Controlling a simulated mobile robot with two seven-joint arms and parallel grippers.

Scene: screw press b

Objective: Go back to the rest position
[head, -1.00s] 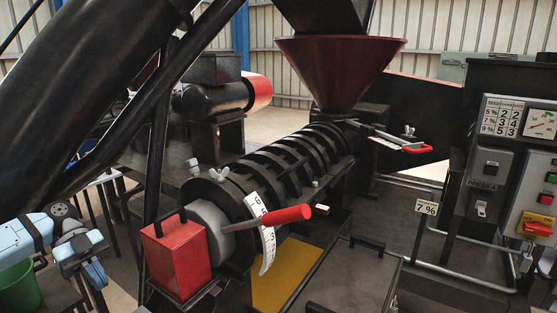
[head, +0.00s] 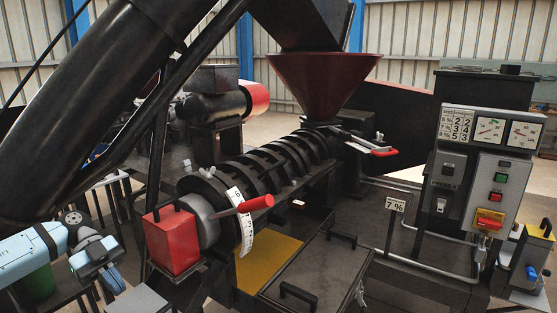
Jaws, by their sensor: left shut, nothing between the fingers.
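My left gripper (head: 112,281) is at the lower left in the head view, shut and empty, pointing down and to the right. It is apart from the press. The black screw press (head: 265,170) runs diagonally through the middle. At its near end are a red box (head: 172,240), a white curved scale (head: 243,222) and a lever with a red handle (head: 256,203). A dark red funnel (head: 320,82) stands on its far end, with a second red handle (head: 384,152) beside it. My right gripper does not show.
A control panel (head: 497,195) with gauges, buttons and a red switch stands at the right. A 7 % sign (head: 396,204) stands before it. A green bucket (head: 38,282) is behind my left arm. A thick black tube (head: 85,105) slants across the upper left.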

